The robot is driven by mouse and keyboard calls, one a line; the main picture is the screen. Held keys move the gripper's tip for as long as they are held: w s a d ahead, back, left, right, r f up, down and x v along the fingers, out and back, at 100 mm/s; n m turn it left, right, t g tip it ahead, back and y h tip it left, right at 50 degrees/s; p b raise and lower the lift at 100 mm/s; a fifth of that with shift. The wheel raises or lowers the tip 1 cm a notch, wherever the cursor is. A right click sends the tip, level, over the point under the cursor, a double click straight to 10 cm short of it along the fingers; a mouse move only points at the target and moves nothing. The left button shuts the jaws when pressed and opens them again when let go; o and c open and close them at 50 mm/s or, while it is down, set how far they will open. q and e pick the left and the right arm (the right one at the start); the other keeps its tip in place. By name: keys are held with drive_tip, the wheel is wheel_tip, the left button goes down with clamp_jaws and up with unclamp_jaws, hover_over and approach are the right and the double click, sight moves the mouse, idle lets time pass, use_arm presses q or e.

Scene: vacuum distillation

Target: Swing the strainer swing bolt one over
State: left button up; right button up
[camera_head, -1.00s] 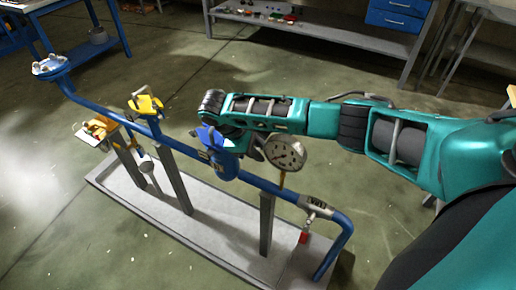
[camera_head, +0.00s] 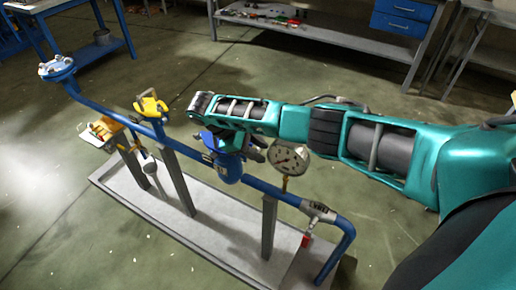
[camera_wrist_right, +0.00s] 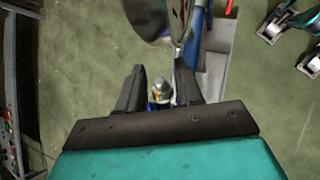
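The blue strainer (camera_head: 229,165) sits on the blue pipe (camera_head: 262,186), left of the pressure gauge. My right arm reaches over it from the right, and the hand hides much of its top in the head view. In the right wrist view my right gripper (camera_wrist_right: 160,68) has its two black fingers apart. A small silver bolt-like part (camera_wrist_right: 161,88), with blue and yellow around it, shows between the fingers, with gaps on both sides. I cannot tell for sure whether it is swing bolt one. My left gripper is not in view.
The round gauge (camera_head: 289,158) stands close to the right of the strainer. A yellow-handled valve (camera_head: 150,104) and an orange part (camera_head: 104,130) lie to the left. The pipe stands on posts over a grey tray (camera_head: 130,203). Open floor surrounds it.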

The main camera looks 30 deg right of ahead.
sight(257, 149)
drive_tip(key=shift+r, duration=0.1)
drive_tip(key=v, duration=0.5)
drive_tip(key=shift+a+r, duration=0.2)
drive_tip(key=p+v, duration=0.3)
drive_tip(key=v, duration=0.3)
drive_tip(key=shift+r, duration=0.15)
drive_tip(key=shift+w+a+r, duration=0.2)
drive_tip(key=shift+a+r, duration=0.1)
drive_tip(key=shift+a, duration=0.05)
